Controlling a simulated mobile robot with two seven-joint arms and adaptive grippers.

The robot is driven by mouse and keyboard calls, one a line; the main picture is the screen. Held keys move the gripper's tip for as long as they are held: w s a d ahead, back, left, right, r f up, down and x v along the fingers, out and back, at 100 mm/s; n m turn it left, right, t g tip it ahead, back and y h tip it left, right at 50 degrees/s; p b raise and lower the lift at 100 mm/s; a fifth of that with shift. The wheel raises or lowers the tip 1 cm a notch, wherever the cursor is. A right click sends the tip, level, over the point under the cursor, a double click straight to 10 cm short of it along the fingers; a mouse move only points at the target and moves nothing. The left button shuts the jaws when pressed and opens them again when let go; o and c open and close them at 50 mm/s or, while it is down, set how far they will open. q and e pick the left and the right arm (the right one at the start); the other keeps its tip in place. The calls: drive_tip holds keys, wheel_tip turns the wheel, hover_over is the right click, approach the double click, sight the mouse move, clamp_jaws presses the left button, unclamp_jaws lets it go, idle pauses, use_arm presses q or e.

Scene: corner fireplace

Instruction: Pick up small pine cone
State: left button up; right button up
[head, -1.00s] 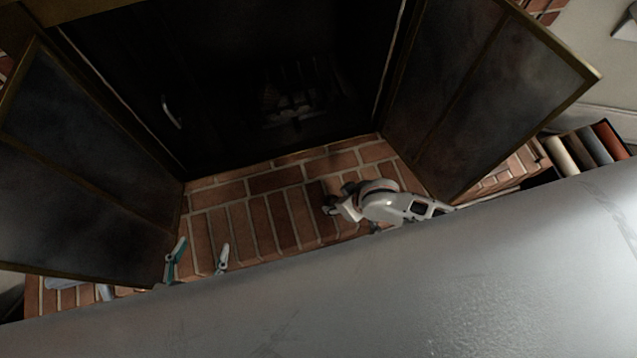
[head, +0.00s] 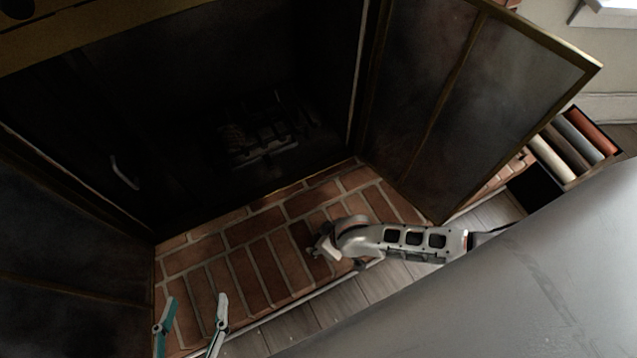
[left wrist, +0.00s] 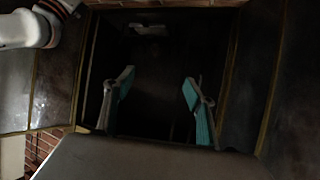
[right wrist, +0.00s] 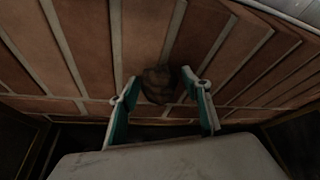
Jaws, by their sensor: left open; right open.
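A small brown pine cone (right wrist: 156,86) lies on the brick hearth in the right wrist view. My right gripper (right wrist: 160,76) is open, its teal-padded fingers on either side of the cone near their tips; I cannot tell whether they touch it. In the head view my right gripper (head: 318,246) is low over the hearth, largely hidden by its own wrist, and the cone is hard to make out there. My left gripper (head: 197,299) is open and empty over the hearth's left end. In the left wrist view it (left wrist: 158,78) faces the dark firebox.
The brick hearth (head: 252,270) fronts a dark firebox with a grate (head: 265,145) inside. Open dark doors stand at the left (head: 60,270) and right (head: 465,90). A box of coloured rolls or books (head: 570,145) is at the right. Wooden floor (head: 345,305) borders the hearth.

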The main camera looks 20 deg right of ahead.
drive_tip(key=shift+r, duration=0.2)
drive_tip(key=c, duration=1.1)
